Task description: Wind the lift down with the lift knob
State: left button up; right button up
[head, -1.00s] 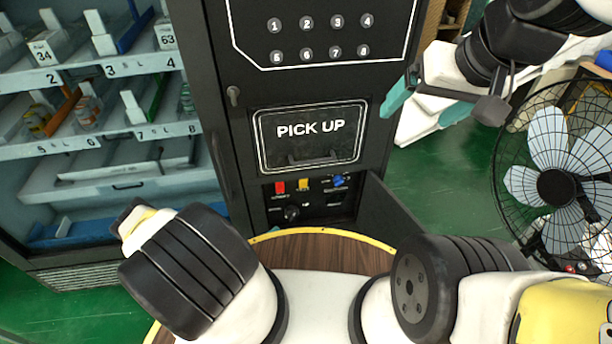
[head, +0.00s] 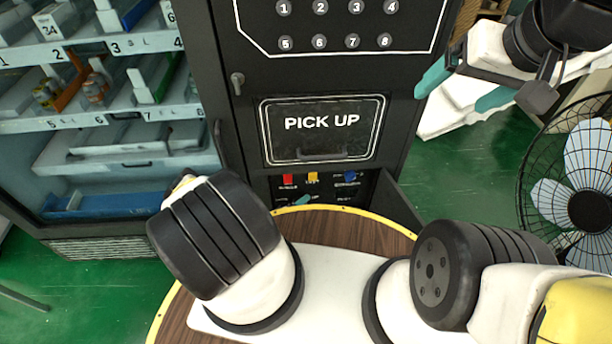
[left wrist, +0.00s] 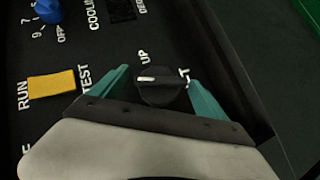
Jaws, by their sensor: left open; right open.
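The lift knob (left wrist: 160,92) is a round black knob with a white pointer line, on the dark control panel (left wrist: 228,50) in the left wrist view. "UP" is printed beside it, and a second label is partly covered by a finger. My left gripper (left wrist: 158,76) is open, with one teal finger on each side of the knob; I cannot tell whether they touch it. In the head view only a teal bit of my left gripper (head: 302,201) shows at the panel, and the knob is hidden. My right gripper (head: 448,101) is open and empty, right of the machine.
A yellow switch (left wrist: 52,84) and a blue dial (left wrist: 46,10) sit near the knob. The panel's open door (head: 398,203) stands at its right. Above is the PICK UP hatch (head: 322,128). A fan (head: 585,205) stands at the right, and glass shelves are at the left.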

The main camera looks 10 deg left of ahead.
pick_arm(q)
jog(key=c, duration=1.4)
jog(key=shift+o, duration=0.2)
jog(key=shift+s+d+f, duration=0.2)
jog(key=shift+d+f, duration=0.05)
jog(key=shift+f, duration=0.1)
jog(key=shift+s+f+n, duration=0.1)
jog(key=shift+f+n, duration=0.05)
jog(key=shift+n, duration=0.15)
jog(key=shift+w+a+r+t+h, duration=0.2)
jog(key=shift+a+r+t+h, duration=0.1)
jog(key=shift+h, duration=0.1)
jog(key=o, duration=1.1)
jog(key=shift+o, duration=1.3)
jog(key=shift+w+r, duration=0.1)
